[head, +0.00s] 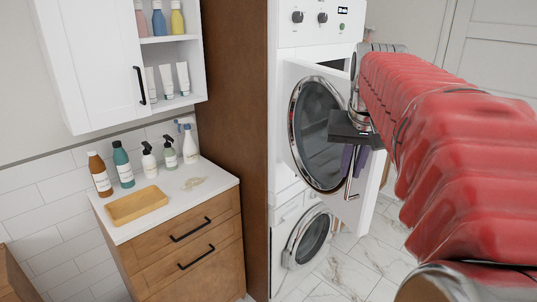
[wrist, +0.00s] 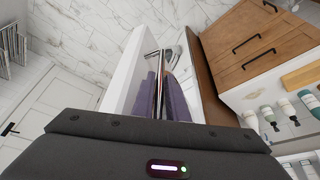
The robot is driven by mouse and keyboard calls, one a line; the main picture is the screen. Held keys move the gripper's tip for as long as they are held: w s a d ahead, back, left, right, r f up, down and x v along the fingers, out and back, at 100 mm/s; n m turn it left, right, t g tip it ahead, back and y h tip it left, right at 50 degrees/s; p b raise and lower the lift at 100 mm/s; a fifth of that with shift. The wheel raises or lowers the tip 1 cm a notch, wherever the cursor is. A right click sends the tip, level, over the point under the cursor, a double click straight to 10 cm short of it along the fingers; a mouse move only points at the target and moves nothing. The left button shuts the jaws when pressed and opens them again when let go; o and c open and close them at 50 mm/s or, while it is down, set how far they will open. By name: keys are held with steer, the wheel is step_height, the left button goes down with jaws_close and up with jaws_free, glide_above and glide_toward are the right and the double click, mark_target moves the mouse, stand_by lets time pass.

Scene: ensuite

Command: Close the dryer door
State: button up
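The dryer (head: 320,26) is the upper of two stacked white machines. Its white door (head: 298,75), with a round dark window (head: 320,130) in a chrome ring, stands open and swings out to the right. A chrome bar handle (head: 350,188) is on the door's free edge side; the handle also shows in the wrist view (wrist: 152,53). My gripper (head: 353,165) points down at the handle. In the wrist view its purple fingers (wrist: 162,98) stand on both sides of the bar and look shut on it. My arm hides part of the door's right side.
A white washer (head: 306,240) with a closed round door stands below. Left is a tall brown panel (head: 237,120), then a wooden vanity (head: 190,240) with several bottles and a tan tray (head: 137,206). Marble floor (head: 350,265) in front is clear.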

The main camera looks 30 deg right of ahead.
jaws_close()
steer(key=shift+d, duration=0.1)
stand_by(0.3)
